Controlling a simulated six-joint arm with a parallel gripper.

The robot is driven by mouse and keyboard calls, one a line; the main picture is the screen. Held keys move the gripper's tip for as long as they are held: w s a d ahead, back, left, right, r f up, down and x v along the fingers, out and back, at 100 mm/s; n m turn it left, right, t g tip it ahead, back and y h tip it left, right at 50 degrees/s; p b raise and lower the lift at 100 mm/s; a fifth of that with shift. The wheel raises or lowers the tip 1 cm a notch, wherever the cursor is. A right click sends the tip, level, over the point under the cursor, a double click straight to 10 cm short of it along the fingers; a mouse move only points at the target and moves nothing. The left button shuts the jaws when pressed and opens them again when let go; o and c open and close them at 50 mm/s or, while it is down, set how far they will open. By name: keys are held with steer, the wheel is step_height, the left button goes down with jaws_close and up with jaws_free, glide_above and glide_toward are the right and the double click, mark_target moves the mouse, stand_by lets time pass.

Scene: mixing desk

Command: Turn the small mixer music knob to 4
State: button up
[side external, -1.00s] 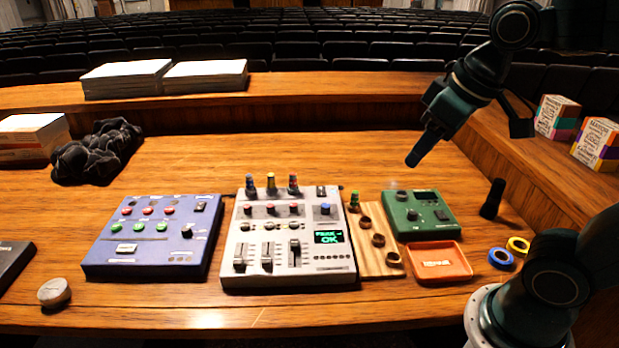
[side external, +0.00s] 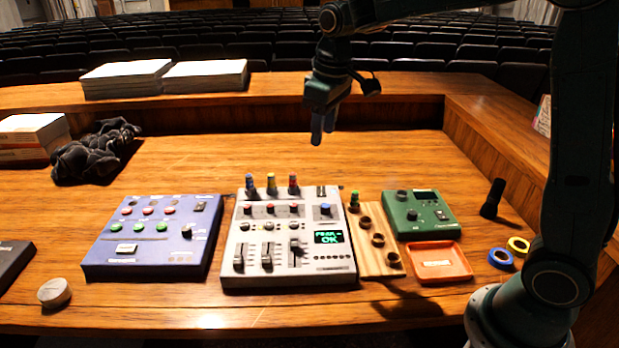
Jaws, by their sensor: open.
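Three control boxes sit on the desk: a blue one (side external: 155,237), a light grey mixer (side external: 288,238) with a lit green display (side external: 328,237), and a small green box (side external: 420,214). The grey mixer has a row of small knobs, faders and three tall coloured plugs (side external: 271,184) at its back edge. The green box has a dark round knob (side external: 412,215). The labels are too small to read, so I cannot tell which knob is the music knob or its setting. My gripper (side external: 322,137) is open and empty, above and behind the grey mixer, touching nothing.
A wooden rack (side external: 371,262) with rings and one plug stands between the grey mixer and green box. An orange tray (side external: 438,278), tape rolls (side external: 500,258) and a black upright object (side external: 491,200) are at right. Black cloth (side external: 95,152) lies at left.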

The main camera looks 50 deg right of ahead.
steer(key=n+g, duration=0.1)
steer(key=g, duration=0.1)
glide_above(293, 205)
step_height(293, 205, down, 10)
steer(key=shift+a, duration=0.2)
steer(key=shift+f, duration=0.1)
steer(key=shift+d+f, duration=0.15)
steer(key=shift+f, duration=3.25)
steer(key=shift+d+f, duration=0.1)
steer(key=shift+f, duration=3.3)
steer(key=shift+c, duration=0.2)
jaws_close()
